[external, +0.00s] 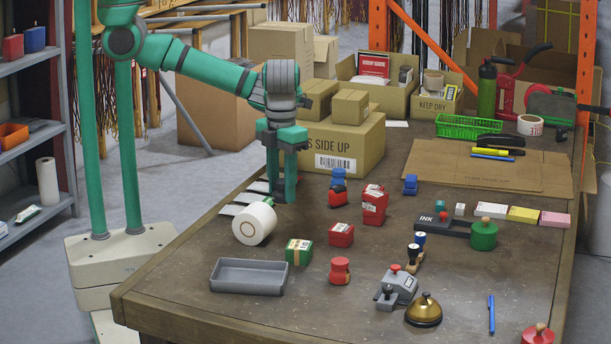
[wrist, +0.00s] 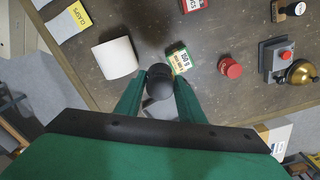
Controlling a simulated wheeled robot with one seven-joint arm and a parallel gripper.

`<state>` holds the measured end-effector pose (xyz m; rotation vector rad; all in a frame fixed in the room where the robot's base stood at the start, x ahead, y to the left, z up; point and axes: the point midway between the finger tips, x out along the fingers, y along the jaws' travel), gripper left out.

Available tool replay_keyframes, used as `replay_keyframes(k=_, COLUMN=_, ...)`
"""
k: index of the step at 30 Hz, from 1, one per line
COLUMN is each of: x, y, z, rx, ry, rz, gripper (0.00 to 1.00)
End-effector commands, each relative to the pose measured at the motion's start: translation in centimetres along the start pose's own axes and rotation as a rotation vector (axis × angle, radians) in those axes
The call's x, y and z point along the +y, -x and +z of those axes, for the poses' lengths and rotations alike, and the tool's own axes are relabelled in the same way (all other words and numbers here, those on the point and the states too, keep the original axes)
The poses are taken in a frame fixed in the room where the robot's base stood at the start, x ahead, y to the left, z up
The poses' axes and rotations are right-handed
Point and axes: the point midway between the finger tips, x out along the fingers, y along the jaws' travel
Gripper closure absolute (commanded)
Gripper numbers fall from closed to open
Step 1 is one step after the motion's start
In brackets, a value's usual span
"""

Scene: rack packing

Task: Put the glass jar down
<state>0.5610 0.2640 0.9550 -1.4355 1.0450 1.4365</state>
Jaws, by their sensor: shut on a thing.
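In the wrist view my gripper (wrist: 158,84) is shut on a dark, round-topped thing (wrist: 159,82), seen from above between the two green fingers. I take it to be the glass jar, but its glass body does not show. In the external view my gripper (external: 283,190) points straight down at the table's left side, behind the white roll (external: 254,223). What it holds is hidden there by the fingers, and I cannot tell whether it touches the table.
The table (external: 330,300) holds a green-and-white box (external: 299,252), red containers (external: 340,270), a grey tray (external: 248,277), a stamp device (external: 397,287) and a brass bell (external: 424,310). A carton (external: 340,143) stands behind my gripper. Bare tabletop shows at the front middle.

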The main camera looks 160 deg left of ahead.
Motion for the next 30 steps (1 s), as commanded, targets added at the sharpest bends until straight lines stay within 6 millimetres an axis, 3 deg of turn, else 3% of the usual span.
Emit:
replay_keyframes(k=6, x=-3.0, y=-3.6, z=0.4, rx=-0.001, ry=0.001, rz=0.002, gripper=0.90)
replay_keyframes(k=10, x=-4.0, y=-4.9, z=0.5, rx=0.000, ry=0.002, rz=0.001, gripper=0.90)
replay_keyframes(k=17, x=-4.9, y=-6.0, z=0.7, rx=-0.001, ry=0.001, rz=0.000, gripper=0.90)
replay_keyframes(k=24, x=-4.9, y=-8.8, z=0.7, rx=-0.001, ry=0.001, rz=0.000, gripper=0.90)
replay_keyframes(k=30, x=-4.9, y=-9.0, z=0.7, rx=0.000, ry=0.001, rz=-0.001, gripper=0.90)
